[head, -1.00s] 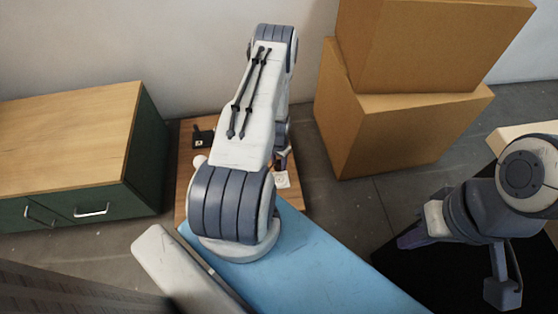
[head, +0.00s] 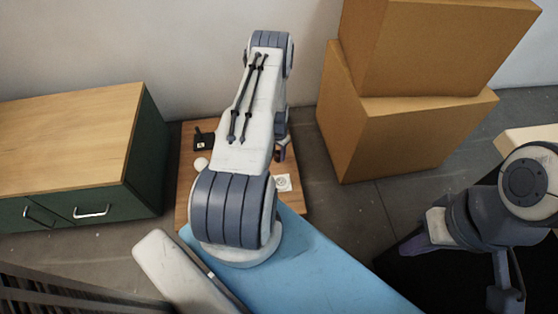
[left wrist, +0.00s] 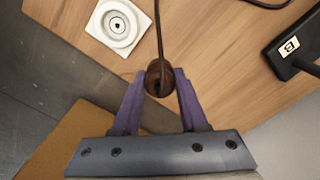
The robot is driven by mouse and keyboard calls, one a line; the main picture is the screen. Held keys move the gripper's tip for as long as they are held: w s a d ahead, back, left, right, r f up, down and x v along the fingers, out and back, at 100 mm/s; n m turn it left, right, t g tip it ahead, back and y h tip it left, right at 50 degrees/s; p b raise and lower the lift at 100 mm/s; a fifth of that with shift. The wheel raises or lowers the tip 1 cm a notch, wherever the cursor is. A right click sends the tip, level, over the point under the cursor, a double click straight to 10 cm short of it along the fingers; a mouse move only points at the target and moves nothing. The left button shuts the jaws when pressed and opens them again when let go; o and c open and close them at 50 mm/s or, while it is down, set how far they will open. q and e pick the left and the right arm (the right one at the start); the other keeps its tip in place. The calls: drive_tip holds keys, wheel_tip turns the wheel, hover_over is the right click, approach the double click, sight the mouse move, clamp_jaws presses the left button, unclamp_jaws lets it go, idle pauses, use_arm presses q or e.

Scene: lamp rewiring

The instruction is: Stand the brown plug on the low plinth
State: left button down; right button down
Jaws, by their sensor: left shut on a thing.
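The brown plug (left wrist: 159,80) is a dark brown round body with a cord running up from it in the left wrist view. My left gripper (left wrist: 160,84) is shut on it, one purple finger on each side. In the head view this gripper (head: 281,152) is partly hidden by my left arm, above the wooden table. A low white square block (left wrist: 115,24) with a round ringed centre lies on the table, apart from the plug; it looks like the low plinth. It also shows in the head view (head: 283,183). My right gripper (head: 414,244) is at the right; its jaw opening is unclear.
A black box (left wrist: 298,46) labelled B stands on the wooden table (left wrist: 225,50); a white round thing (head: 201,163) is near it in the head view. A green cabinet (head: 80,150) stands left, cardboard boxes (head: 410,120) right. The table edge is close to the plug.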

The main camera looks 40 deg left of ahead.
use_arm(q)
drive_tip(key=shift+w+a+f+b, duration=0.15)
drive_tip(key=shift+w+a+b, duration=1.45)
drive_tip(key=shift+a+b, duration=0.3)
drive_tip(key=shift+w+a+r, duration=0.2)
drive_tip(key=shift+w+a, duration=0.05)
drive_tip(key=shift+f+b, duration=0.15)
drive_tip(key=shift+b, duration=0.15)
drive_tip(key=shift+f+b, duration=1.7)
drive_tip(key=shift+f, duration=0.5)
drive_tip(key=shift+f+b, duration=0.3)
drive_tip(key=shift+f, duration=0.05)
drive_tip(key=shift+c, duration=1.8)
unclamp_jaws()
drive_tip(key=shift+r, duration=0.1)
